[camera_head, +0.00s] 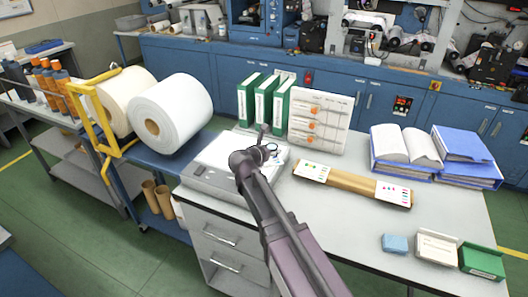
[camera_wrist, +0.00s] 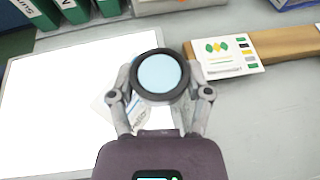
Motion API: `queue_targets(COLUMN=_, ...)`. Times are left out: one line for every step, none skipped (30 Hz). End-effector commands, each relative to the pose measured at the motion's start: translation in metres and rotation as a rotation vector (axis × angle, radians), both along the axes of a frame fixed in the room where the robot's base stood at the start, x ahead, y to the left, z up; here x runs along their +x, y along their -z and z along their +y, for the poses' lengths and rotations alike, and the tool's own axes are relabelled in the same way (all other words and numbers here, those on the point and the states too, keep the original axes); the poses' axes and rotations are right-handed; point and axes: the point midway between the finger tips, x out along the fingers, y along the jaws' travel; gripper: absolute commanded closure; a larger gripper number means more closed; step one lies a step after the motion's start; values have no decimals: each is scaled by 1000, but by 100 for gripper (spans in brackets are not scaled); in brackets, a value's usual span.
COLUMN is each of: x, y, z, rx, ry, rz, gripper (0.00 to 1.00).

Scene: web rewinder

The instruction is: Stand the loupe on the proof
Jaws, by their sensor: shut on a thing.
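The loupe (camera_wrist: 160,74), a round light-blue lens in a black ring, is between the fingertips of my gripper (camera_wrist: 160,88) in the wrist view. My gripper is shut on it, over the right part of a white-topped flat box (camera_wrist: 50,95). Under the loupe a small printed sheet (camera_wrist: 110,106) is partly hidden; I cannot tell if the loupe touches it. A white printed card with green diamonds (camera_wrist: 225,57) lies right of the loupe, on a brown strip (camera_wrist: 285,43). In the head view my gripper (camera_head: 266,148) is over the box (camera_head: 208,165), and the strip (camera_head: 350,181) lies to its right.
Green binders (camera_head: 264,100) and a white board with orange pieces (camera_head: 320,120) stand behind. Open and blue binders (camera_head: 465,157) are at the right. A blue block (camera_head: 395,243) and small boxes (camera_head: 436,248) sit at the front right. The bench (camera_head: 340,220) is clear in the middle.

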Motion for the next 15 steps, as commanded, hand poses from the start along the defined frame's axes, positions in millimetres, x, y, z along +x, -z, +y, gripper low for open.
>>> queue_targets(x=12, y=2, z=7, rx=0, ry=0, rz=0, gripper=83)
queue_targets(x=16, y=2, z=9, rx=0, ry=0, rz=0, gripper=83)
queue_targets(x=20, y=3, z=12, rx=0, ry=0, rz=0, gripper=83)
queue_targets(x=23, y=3, z=14, rx=0, ry=1, rz=0, gripper=83)
queue_targets(x=25, y=3, z=16, rx=0, ry=1, rz=0, gripper=83)
queue_targets(x=28, y=3, z=17, rx=0, ry=1, rz=0, gripper=83)
queue_targets(x=30, y=3, z=18, rx=0, ry=1, rz=0, gripper=83)
queue_targets(x=31, y=4, z=19, rx=0, ry=1, rz=0, gripper=83)
queue_targets(x=32, y=4, z=19, rx=0, ry=1, rz=0, gripper=83)
queue_targets(x=32, y=4, z=20, rx=0, ry=1, rz=0, gripper=83)
queue_targets(x=32, y=4, z=20, rx=0, ry=1, rz=0, gripper=83)
queue_targets(x=32, y=4, z=20, rx=-1, ry=2, rz=0, gripper=83)
queue_targets(x=32, y=4, z=19, rx=-1, ry=2, rz=0, gripper=83)
queue_targets(x=32, y=4, z=19, rx=0, ry=2, rz=0, gripper=83)
queue_targets(x=32, y=3, z=19, rx=0, ry=2, rz=0, gripper=83)
